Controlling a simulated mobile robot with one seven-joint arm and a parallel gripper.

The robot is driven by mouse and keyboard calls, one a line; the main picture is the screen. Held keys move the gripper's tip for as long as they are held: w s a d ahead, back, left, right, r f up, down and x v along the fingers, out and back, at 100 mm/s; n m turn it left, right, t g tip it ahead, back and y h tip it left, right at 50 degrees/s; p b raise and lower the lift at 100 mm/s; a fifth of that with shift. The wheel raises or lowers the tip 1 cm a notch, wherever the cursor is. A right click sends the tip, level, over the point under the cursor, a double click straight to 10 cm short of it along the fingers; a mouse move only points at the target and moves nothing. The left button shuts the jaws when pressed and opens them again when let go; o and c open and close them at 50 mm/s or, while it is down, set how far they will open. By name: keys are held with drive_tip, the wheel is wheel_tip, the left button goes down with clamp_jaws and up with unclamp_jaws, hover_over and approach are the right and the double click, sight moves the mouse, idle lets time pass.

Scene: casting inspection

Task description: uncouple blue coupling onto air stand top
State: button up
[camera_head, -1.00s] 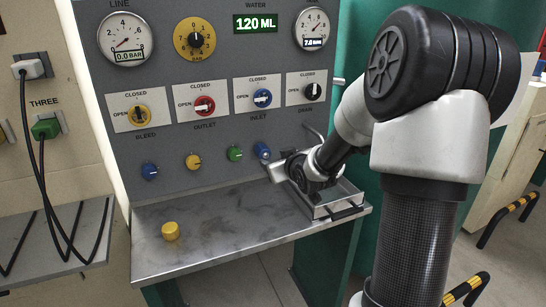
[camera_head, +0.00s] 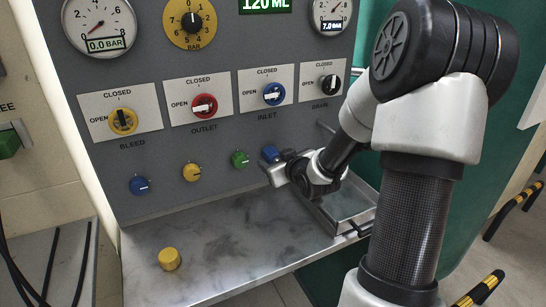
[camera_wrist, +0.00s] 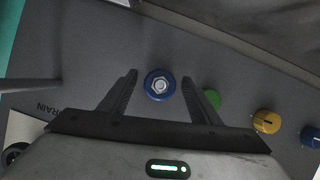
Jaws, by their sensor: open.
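A blue coupling (camera_head: 270,153) sits on the grey panel at the right end of a row of round fittings. In the wrist view, this blue coupling (camera_wrist: 160,85) is a round blue ring with a metal hex centre, framed between my two fingers. My gripper (camera_wrist: 160,76) is open, with nothing held. In the head view, my gripper (camera_head: 272,172) is close to the panel just beside this coupling; whether it touches cannot be told. Another blue fitting (camera_head: 139,185) is at the row's left end. The stand top (camera_head: 215,246) is a marbled metal shelf below the panel.
A yellow cap (camera_head: 169,259) stands on the shelf's left part; the shelf's middle is clear. A shallow metal tray (camera_head: 350,208) lies at the right end. Green (camera_head: 239,159) and yellow (camera_head: 192,172) fittings sit along the row. Valve knobs and gauges are above.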

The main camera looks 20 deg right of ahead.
drive_tip(key=shift+w, duration=0.1)
drive_tip(key=c, duration=1.3)
drive_tip(key=shift+o, duration=0.2)
drive_tip(key=shift+s+p, duration=0.3)
drive_tip(key=shift+s, duration=1.7)
drive_tip(key=shift+d, duration=0.1)
drive_tip(key=s, duration=0.4)
drive_tip(key=shift+p, duration=0.3)
